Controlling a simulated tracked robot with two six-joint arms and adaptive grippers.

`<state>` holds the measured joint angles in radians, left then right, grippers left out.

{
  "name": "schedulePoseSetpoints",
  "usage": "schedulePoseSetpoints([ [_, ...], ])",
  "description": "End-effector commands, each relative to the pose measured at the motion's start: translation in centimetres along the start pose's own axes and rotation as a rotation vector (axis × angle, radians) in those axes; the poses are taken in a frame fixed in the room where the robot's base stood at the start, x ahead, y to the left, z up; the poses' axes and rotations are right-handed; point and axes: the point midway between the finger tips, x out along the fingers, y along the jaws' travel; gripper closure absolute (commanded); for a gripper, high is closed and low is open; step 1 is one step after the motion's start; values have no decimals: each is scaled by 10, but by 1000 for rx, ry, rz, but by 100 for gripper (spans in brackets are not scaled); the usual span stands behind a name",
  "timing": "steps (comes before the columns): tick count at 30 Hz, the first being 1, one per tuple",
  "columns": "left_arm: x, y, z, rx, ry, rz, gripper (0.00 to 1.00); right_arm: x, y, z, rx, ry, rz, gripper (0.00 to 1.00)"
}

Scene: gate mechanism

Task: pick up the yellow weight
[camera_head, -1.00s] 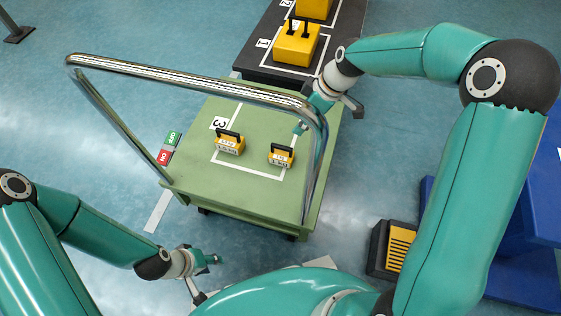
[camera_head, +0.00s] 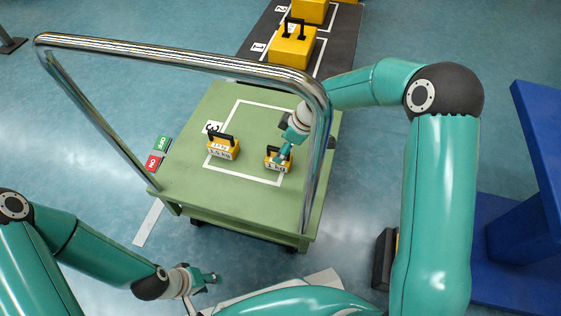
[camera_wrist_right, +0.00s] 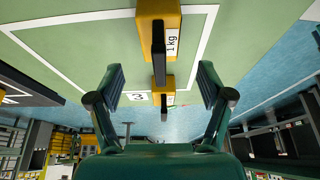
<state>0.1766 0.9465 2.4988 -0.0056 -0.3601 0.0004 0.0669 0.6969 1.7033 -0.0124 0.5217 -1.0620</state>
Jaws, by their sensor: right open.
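Two yellow weights with black handles stand on the green cart top. The weight marked 1 kg (camera_head: 272,164) is on the right, partly covered by my right gripper (camera_head: 285,152). The other yellow weight (camera_head: 223,149) stands to its left. In the right wrist view, the 1 kg weight (camera_wrist_right: 157,20) and its dark handle lie between and beyond the two spread fingers of my right gripper (camera_wrist_right: 160,75). The second weight (camera_wrist_right: 160,87) shows farther off. The right gripper is open and empty. My left gripper (camera_head: 208,280) is open, low at the front left of the cart, away from the weights.
A shiny metal rail (camera_head: 190,62) arches over the green cart (camera_head: 230,202), close to my right arm. Larger yellow weights (camera_head: 292,46) stand on a dark platform behind. A blue structure (camera_head: 530,180) stands at right.

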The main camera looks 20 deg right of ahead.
Motion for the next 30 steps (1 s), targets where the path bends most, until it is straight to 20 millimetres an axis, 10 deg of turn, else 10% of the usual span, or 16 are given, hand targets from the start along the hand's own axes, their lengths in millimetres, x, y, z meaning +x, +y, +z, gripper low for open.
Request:
schedulePoseSetpoints([
  [22,25,-9,0,0,0,0,60,53,-1,-3,-1,0,1,21],
  [30,25,-9,0,0,0,0,60,52,-1,-2,0,0,0,66],
])
